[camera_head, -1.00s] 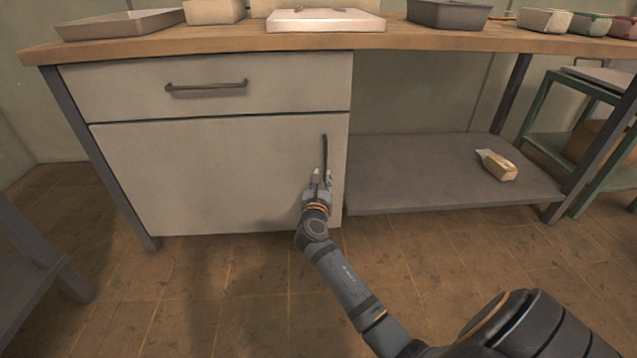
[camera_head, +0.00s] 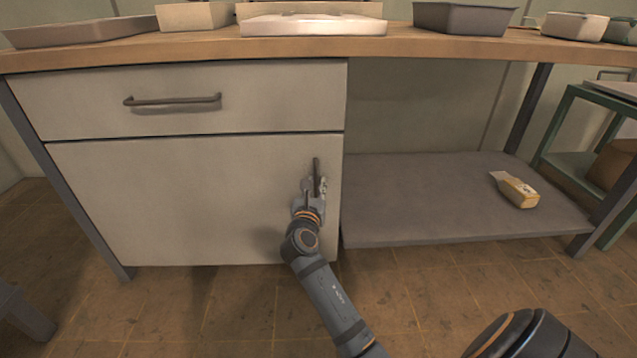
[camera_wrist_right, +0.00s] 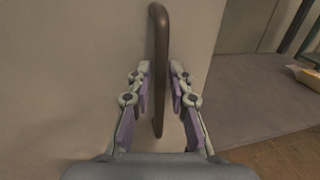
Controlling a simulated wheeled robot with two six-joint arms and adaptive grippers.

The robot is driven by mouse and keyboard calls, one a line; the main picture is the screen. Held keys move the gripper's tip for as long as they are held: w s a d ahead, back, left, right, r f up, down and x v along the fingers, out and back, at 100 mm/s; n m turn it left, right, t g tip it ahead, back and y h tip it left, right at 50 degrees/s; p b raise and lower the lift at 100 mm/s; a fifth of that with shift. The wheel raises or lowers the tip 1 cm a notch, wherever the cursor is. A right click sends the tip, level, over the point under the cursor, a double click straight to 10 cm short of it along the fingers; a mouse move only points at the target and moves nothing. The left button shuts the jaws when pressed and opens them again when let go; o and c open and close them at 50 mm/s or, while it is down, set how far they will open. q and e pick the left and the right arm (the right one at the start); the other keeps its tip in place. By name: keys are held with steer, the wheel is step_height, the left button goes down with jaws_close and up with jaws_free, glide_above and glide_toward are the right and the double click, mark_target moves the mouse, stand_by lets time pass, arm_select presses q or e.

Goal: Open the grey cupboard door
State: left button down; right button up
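The grey cupboard door (camera_head: 190,200) is closed, below a drawer front in the head view. Its dark vertical bar handle (camera_head: 316,172) is near the door's right edge. My right gripper (camera_head: 314,186) is at the lower part of this handle. In the right wrist view, the handle (camera_wrist_right: 158,70) runs between the two open fingers of the gripper (camera_wrist_right: 160,90), with a small gap seen on each side. My left gripper is not in view.
The drawer with a horizontal handle (camera_head: 172,100) is shut above the door. An open lower shelf (camera_head: 420,200) to the right holds a yellowish brush-like object (camera_head: 516,190). Trays and bins stand on the wooden worktop (camera_head: 400,46). The floor in front is clear.

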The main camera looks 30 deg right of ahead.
jaws_close()
steer(key=shift+s, duration=0.1)
stand_by(0.4)
